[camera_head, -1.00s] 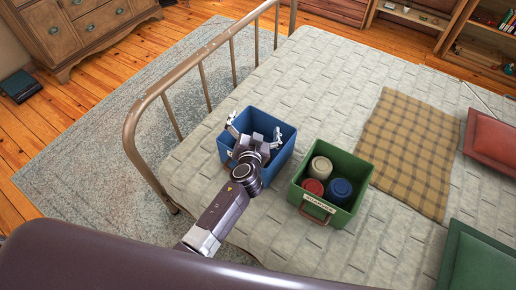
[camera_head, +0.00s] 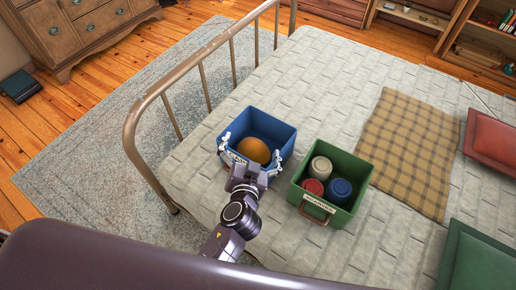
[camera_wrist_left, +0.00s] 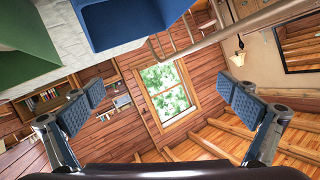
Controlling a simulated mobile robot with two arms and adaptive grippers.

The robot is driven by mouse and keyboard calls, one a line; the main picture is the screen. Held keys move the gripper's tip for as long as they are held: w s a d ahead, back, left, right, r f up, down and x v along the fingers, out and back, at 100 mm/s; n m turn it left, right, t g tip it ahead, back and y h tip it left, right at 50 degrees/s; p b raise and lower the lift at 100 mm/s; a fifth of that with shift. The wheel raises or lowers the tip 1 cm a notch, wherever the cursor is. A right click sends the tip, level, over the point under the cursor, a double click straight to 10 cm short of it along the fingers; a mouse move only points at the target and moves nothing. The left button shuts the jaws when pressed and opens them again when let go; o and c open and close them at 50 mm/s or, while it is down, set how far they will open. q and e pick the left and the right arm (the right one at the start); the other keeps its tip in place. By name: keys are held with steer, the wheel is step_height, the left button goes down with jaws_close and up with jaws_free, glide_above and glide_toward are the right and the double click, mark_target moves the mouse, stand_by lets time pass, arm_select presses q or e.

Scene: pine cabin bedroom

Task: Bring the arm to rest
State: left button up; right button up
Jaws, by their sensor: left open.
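My left gripper (camera_head: 249,156) is open and empty, at the near side of the blue bin (camera_head: 277,126) on the bed. Its two fingers stand apart, in front of the bin's near wall. An orange ball-like thing (camera_head: 253,150) lies in the blue bin. In the left wrist view the open fingers (camera_wrist_left: 165,102) have nothing between them, and the blue bin (camera_wrist_left: 130,22) shows at the top. The wrist camera looks across the room toward a window. My right gripper is not in view.
A green bin (camera_head: 345,163) with several rolled or round items stands on the bed, right of the blue bin. A metal bed rail (camera_head: 204,87) runs along the left. A plaid blanket (camera_head: 405,150), a red cushion (camera_head: 492,138) and a green cushion (camera_head: 478,262) lie to the right.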

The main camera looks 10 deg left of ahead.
arm_select(q)
steer(key=s+a+f+n+g+y, duration=0.1)
steer(key=s+a+f+n+g, duration=0.15)
steer(key=s+a, duration=0.3)
steer(key=s+a+f+n+g+y, duration=0.1)
steer(key=s+a+f+g, duration=0.15)
steer(key=s+a, duration=0.3)
steer(key=s+d+m+g+h, duration=0.1)
steer(key=s+m+g+h, duration=0.4)
steer(key=s, duration=1)
step_height(320, 180, down, 25)
steer(key=n+g+y, duration=0.1)
steer(key=n+g, duration=0.1)
steer(key=g, duration=0.1)
steer(key=s+a+f, duration=0.2)
steer(key=s+f, duration=1.5)
steer(key=s, duration=0.1)
steer(key=shift+s+a+g, duration=0.25)
steer(key=shift+a+g, duration=0.1)
steer(key=shift+g, duration=0.05)
